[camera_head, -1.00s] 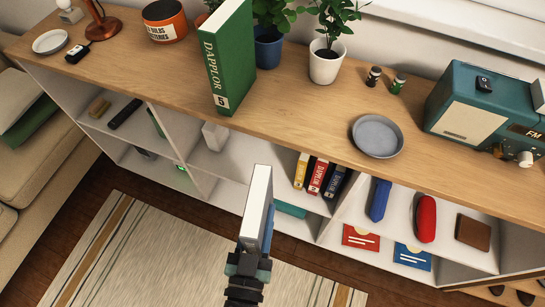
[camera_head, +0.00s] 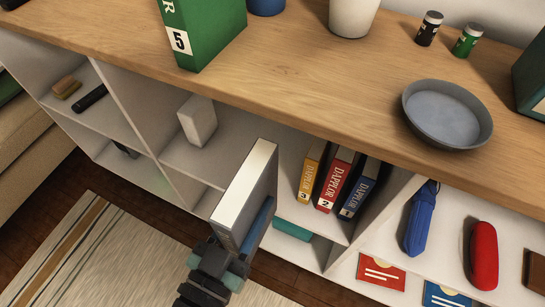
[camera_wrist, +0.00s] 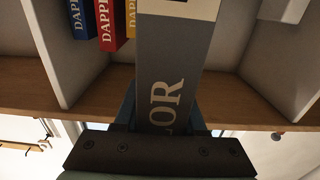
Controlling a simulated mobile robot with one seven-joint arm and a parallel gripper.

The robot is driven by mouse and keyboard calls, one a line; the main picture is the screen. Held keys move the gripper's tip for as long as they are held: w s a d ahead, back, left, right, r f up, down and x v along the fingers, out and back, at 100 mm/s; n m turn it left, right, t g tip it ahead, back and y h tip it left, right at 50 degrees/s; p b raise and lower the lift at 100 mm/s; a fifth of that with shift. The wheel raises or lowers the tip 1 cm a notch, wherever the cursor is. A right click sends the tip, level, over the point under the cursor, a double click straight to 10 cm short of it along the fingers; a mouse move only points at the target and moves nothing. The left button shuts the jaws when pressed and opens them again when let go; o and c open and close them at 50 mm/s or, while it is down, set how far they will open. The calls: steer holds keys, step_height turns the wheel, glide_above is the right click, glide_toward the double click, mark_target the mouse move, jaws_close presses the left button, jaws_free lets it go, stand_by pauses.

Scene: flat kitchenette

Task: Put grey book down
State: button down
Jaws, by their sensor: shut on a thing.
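The grey book (camera_head: 242,190) is held upright in my gripper (camera_head: 240,235), in front of the open shelf unit. In the wrist view the grey book (camera_wrist: 172,60) shows its spine with light letters, and the jaws of my gripper (camera_wrist: 165,125) are closed around it. The book is in front of the middle compartment, left of a yellow book (camera_head: 312,172), a red book (camera_head: 336,180) and a blue book (camera_head: 359,188) that stand on its shelf. The book hides part of that shelf. Its lower end is hidden by my gripper.
A white block (camera_head: 197,120) stands on the middle shelf to the left. A green book (camera_head: 205,30) and a grey bowl (camera_head: 447,114) are on the wooden top (camera_head: 300,75). A teal item (camera_head: 292,230) lies on the lower shelf. A blue umbrella (camera_head: 420,218) and a red case (camera_head: 484,255) are at the right.

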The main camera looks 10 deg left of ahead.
steer(key=p+x, duration=0.1)
steer(key=x, duration=1.9)
step_height(320, 180, down, 7)
steer(key=b, duration=0.3)
steer(key=shift+w, duration=0.2)
steer(key=shift+f+b, duration=0.25)
steer(key=shift+b, duration=0.2)
steer(key=c, duration=0.8)
jaws_free()
steer(key=shift+f, duration=0.1)
steer(key=shift+o, duration=0.2)
steer(key=v, duration=1.2)
steer(key=shift+r, duration=0.2)
